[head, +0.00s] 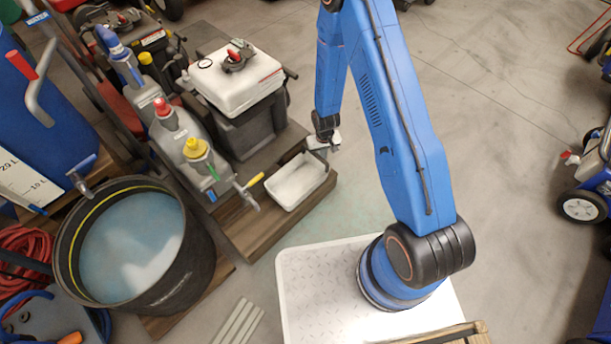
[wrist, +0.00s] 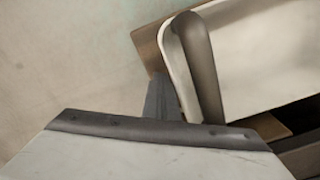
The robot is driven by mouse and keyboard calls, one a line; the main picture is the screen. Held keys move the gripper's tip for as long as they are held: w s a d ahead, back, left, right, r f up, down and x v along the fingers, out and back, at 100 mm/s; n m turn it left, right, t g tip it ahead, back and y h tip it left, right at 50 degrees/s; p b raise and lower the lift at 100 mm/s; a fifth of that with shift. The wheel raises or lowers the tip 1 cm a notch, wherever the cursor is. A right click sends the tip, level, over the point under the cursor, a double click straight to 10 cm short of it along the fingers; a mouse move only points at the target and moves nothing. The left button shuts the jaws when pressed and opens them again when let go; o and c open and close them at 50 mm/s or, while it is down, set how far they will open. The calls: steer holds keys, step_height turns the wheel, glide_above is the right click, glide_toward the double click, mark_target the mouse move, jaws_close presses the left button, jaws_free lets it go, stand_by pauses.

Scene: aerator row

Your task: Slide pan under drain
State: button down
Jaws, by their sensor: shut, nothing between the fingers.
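The pan (head: 299,182) is a shallow white tray with a pale rim. It lies on the wooden pallet's right end, beside the grey machine. In the wrist view the pan (wrist: 265,50) fills the upper right, and a curved grey bar, seemingly its handle, stands at its near end. My gripper (head: 327,146) is shut and empty at the pan's far right corner. In the wrist view the shut fingers (wrist: 162,100) show just left of the bar; whether they touch it I cannot tell. A spout with a yellow lever (head: 250,188), possibly the drain, is left of the pan.
The grey machine with a white tank (head: 236,82) stands behind the pan. Grey bottles (head: 181,138) stand to its left on the wooden pallet (head: 262,232). A black tub of bluish liquid (head: 135,245) is at lower left. The concrete floor to the right is open.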

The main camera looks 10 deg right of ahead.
mark_target(295, 187)
steer(key=shift+s+a, duration=1.6)
steer(key=shift+a, duration=0.65)
steer(key=shift+s+a, duration=1.6)
steer(key=shift+a, duration=0.6)
steer(key=shift+s+a, duration=1.6)
steer(key=shift+a, duration=0.65)
step_height(295, 187, up, 9)
steer(key=w+d, duration=0.1)
steer(key=d, duration=0.1)
steer(key=shift+w+d, duration=0.25)
steer(key=shift+w, duration=0.1)
